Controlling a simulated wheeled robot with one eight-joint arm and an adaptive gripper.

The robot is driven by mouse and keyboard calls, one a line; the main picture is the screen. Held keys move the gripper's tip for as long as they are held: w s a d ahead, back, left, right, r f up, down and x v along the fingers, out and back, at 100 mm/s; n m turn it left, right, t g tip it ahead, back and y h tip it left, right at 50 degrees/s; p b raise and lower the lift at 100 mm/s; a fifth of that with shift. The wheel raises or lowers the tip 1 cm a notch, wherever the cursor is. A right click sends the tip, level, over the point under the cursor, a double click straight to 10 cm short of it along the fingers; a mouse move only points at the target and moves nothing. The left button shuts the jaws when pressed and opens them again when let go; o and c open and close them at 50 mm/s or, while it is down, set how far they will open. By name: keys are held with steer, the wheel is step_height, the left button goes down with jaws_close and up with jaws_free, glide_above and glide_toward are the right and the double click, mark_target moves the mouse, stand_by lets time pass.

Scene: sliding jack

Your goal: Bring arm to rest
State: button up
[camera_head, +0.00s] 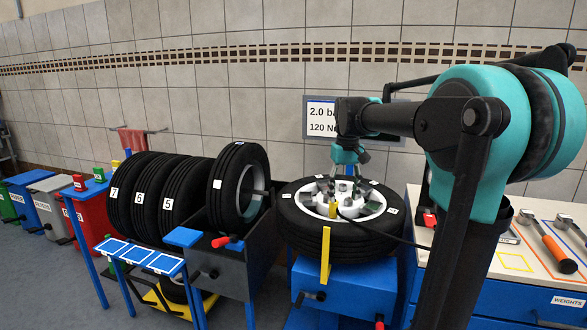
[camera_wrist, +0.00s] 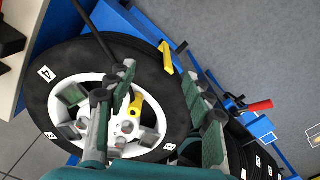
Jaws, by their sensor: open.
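My gripper (camera_head: 347,180) is over the wheel that lies flat on the blue stand, in the head view. In the wrist view my gripper (camera_wrist: 168,105) shows its green-padded fingers spread apart, with nothing seen between them but the wheel behind. The wheel's black tyre (camera_head: 340,235) and white rim (camera_head: 361,208) face up. The tyre (camera_wrist: 68,60) carries white number labels, one reading 4. A yellow piece (camera_wrist: 136,104) shows near the hub. My arm reaches in from the right; part of the rim is hidden behind the fingers.
Several numbered tyres (camera_head: 165,200) stand in a row at the left, with one upright tyre (camera_head: 238,185) on a grey stand. A workbench (camera_head: 500,240) with a hammer (camera_head: 557,250) is at the right. A sign (camera_head: 319,117) is on the wall. A yellow bar (camera_head: 326,256) stands before the wheel.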

steer(key=s+d+f+m+t, duration=0.1)
steer(key=s+d+f+t, duration=0.1)
steer(key=s+f, duration=0.7)
step_height(320, 180, down, 4)
steer(key=shift+d+f, duration=0.15)
steer(key=shift+d, duration=0.05)
steer(key=s+f, duration=0.4)
steer(key=s+d+f+m+t, duration=0.1)
steer(key=s+f, duration=0.3)
steer(key=s+f+t, duration=0.1)
steer(key=s+f, duration=0.2)
steer(key=s, duration=0.1)
steer(key=shift+s+d+f, duration=0.15)
steer(key=shift+d+f, duration=0.1)
steer(key=shift+f, duration=0.15)
